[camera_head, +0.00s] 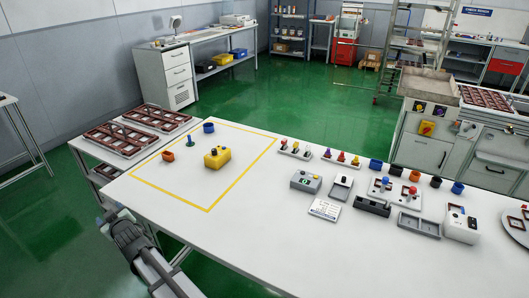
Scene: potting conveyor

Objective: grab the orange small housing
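A small orange housing (167,156) sits on the white table, inside the yellow-outlined area near its left side. It looks like a short open cup, but it is too small in the picture to show its details. My gripper (106,213) is at the lower left, beside the table's left edge, in front of and apart from the orange housing. Its fingers are too unclear to show whether they are open or shut.
A yellow box (217,158), a green-based part (190,142) and a blue cup (209,127) share the outlined area with the housing. Another orange cup (413,175) stands among parts at the right. Brown trays (155,117) lie on the left side table. The table's front middle is clear.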

